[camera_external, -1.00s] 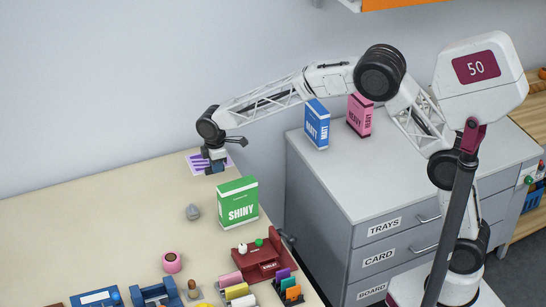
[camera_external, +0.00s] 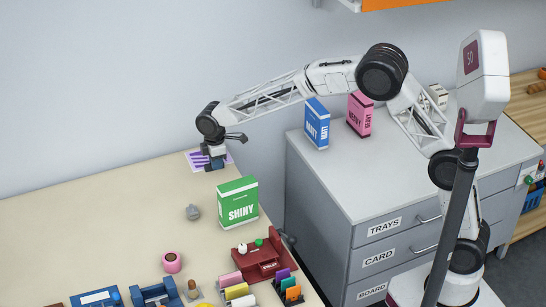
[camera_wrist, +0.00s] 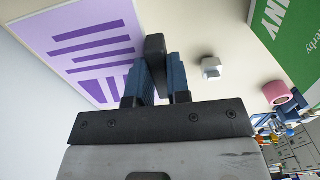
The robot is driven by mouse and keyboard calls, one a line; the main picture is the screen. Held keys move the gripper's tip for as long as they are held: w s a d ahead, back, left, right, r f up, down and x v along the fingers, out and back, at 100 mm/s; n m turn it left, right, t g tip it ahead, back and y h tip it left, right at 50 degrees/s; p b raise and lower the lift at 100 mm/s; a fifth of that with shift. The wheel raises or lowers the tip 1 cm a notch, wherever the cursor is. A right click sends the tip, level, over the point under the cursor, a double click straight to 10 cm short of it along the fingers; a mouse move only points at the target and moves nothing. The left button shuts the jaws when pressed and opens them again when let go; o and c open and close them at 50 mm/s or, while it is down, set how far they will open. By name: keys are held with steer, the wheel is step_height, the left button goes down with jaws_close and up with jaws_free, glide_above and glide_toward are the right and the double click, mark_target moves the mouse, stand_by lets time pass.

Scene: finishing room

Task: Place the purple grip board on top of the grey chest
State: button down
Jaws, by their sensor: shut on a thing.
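The purple grip board (camera_external: 193,158) lies flat at the far edge of the beige table, white-bordered with purple stripes. It fills the upper left of the wrist view (camera_wrist: 88,50). My gripper (camera_external: 215,165) is down at its right side. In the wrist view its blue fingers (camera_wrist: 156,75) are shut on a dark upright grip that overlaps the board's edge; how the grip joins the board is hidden. The grey chest (camera_external: 352,180) stands right of the table, with drawers labelled TRAYS, CARD and BOARD.
On the chest top stand a blue MATT box (camera_external: 317,124) and a pink HEAVY box (camera_external: 360,115); its front top is clear. A green SHINY box (camera_external: 238,202) stands close to my gripper. A grey knob-like object (camera_external: 192,212) and a pink roll (camera_external: 171,262) are nearer.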

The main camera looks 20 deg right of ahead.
steer(key=r, duration=0.2)
steer(key=d+r, duration=0.1)
steer(key=shift+w+r, duration=0.15)
steer(key=shift+r, duration=0.25)
steer(key=w+d+r+m, duration=0.1)
steer(key=w+d+m, duration=0.15)
steer(key=d, duration=1.25)
steer(key=w+d+r+m, duration=0.1)
steer(key=w+d+m, duration=0.15)
steer(key=d, duration=1.35)
steer(key=s+d+m, duration=0.3)
steer(key=d, duration=0.8)
steer(key=s+d+m, duration=0.3)
steer(key=s+d, duration=0.1)
steer(key=d, duration=0.7)
steer(key=s+d+f+m, duration=0.2)
steer(key=s+d+m, duration=0.5)
steer(key=s+d, duration=1.35)
steer(key=f, duration=1.4)
steer(key=shift+w+d, duration=0.4)
steer(key=shift+w, duration=0.1)
glide_above(411, 156)
steer(key=shift+f, duration=0.7)
